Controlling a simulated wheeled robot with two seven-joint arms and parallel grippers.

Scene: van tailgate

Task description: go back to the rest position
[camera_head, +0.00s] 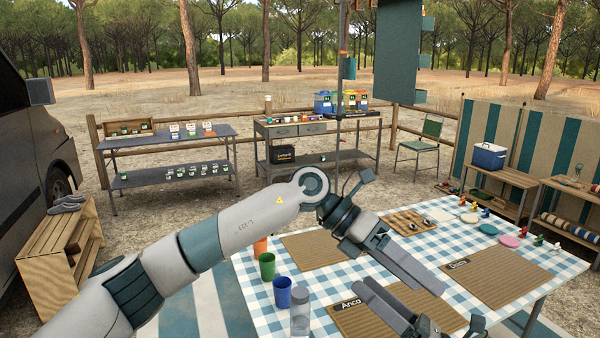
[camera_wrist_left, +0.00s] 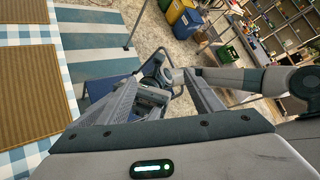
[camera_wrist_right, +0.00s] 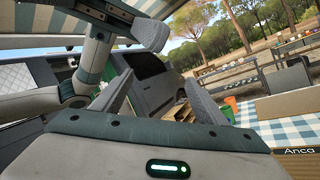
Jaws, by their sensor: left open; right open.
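My left gripper (camera_head: 432,282) is over the checked table (camera_head: 240,262), with its arm reaching across from the left. In the left wrist view its two fingers (camera_wrist_left: 160,84) stand apart with nothing held between them. My right gripper (camera_head: 364,290) shows only partly at the bottom of the head view, over the near part of the table. In the right wrist view its fingers (camera_wrist_right: 157,82) are apart and empty, with the dark van (camera_wrist_right: 155,88) beyond. The near placemat (camera_head: 440,308) is partly hidden by the grippers.

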